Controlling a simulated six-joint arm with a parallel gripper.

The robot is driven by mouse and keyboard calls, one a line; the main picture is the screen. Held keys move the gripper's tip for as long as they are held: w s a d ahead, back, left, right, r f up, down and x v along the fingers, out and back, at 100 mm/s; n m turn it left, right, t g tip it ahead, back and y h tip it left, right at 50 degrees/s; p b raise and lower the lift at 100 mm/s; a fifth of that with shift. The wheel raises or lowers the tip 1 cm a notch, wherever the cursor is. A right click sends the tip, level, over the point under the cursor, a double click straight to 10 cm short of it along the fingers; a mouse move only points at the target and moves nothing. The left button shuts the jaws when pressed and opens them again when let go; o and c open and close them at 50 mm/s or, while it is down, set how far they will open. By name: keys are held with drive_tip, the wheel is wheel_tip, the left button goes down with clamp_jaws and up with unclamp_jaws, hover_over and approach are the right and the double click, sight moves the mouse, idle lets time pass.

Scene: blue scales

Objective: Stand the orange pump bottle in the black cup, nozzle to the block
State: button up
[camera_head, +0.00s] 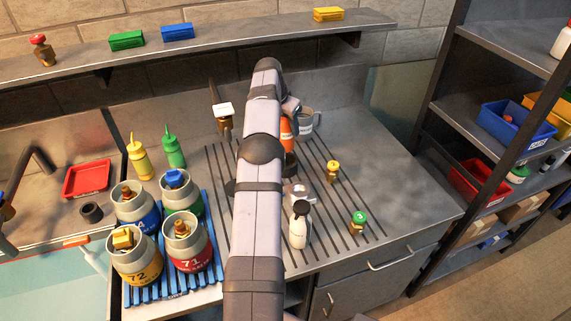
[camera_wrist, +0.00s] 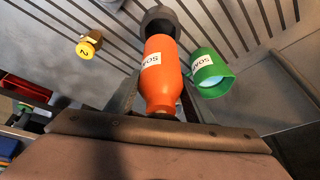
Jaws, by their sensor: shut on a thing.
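The orange pump bottle (camera_wrist: 164,80) with a white label is between the fingers of my gripper (camera_wrist: 160,103), which is shut on it near its neck end. Its base points toward the black cup (camera_wrist: 160,18) in the wrist view, overlapping the cup's edge. I cannot tell whether the base is above or inside the cup. In the head view the bottle (camera_head: 286,132) looks roughly upright, above the dark cup (camera_head: 290,165), partly behind my arm. The nozzle is hidden, so its direction cannot be told. Several coloured blocks, including a green block (camera_head: 127,40), lie on the wall shelf; which one is meant is unclear.
A green soap-labelled container (camera_wrist: 210,74) stands close beside the bottle. A yellow-topped fitting (camera_head: 333,168), a white bottle (camera_head: 298,228) and a green-topped fitting (camera_head: 358,220) stand on the slatted counter. The counter's right side is clear.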

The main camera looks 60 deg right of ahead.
drive_tip(key=shift+d+f+p, duration=0.1)
drive_tip(key=shift+f+p, duration=1.3)
drive_tip(key=shift+f, duration=3.4)
drive_tip(key=shift+f, duration=0.15)
drive_tip(key=o, duration=1.6)
drive_tip(key=shift+c, duration=0.2)
drive_tip(key=shift+a+r, duration=0.2)
drive_tip(key=shift+r, duration=0.2)
drive_tip(key=b+v, duration=0.4)
drive_tip(key=v, duration=0.7)
drive_tip(key=shift+s+a+r, duration=0.1)
drive_tip(key=shift+r, duration=0.05)
